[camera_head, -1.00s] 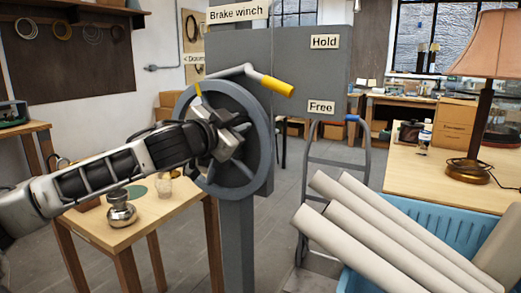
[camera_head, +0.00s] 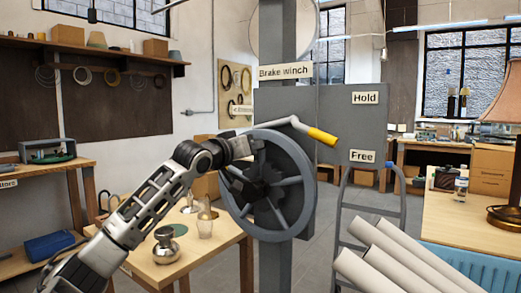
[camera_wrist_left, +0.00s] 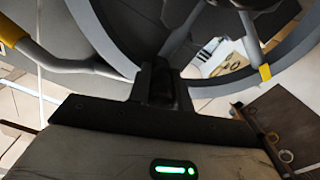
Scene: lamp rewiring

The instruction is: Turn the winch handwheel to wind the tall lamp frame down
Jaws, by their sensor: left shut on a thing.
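The grey spoked handwheel (camera_head: 303,197) stands on the front of the brake winch (camera_head: 340,115), on a grey post. My left gripper (camera_head: 246,147) is shut on the wheel's rim at the upper left. In the left wrist view, the dark fingers (camera_wrist_left: 160,82) close on the rim, and a yellow mark (camera_wrist_left: 265,72) shows on the rim to the right. The brake lever with a yellow grip (camera_head: 322,136) points right, between the "Hold" and "Free" labels. A thin hoop (camera_head: 252,40) shows behind the post at the top; I cannot tell whether it belongs to the lamp frame. My right gripper is out of view.
A small wooden table (camera_head: 205,256) with a metal pot (camera_head: 166,246) and a glass stands left of the wheel, below my arm. A lamp table stands far right.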

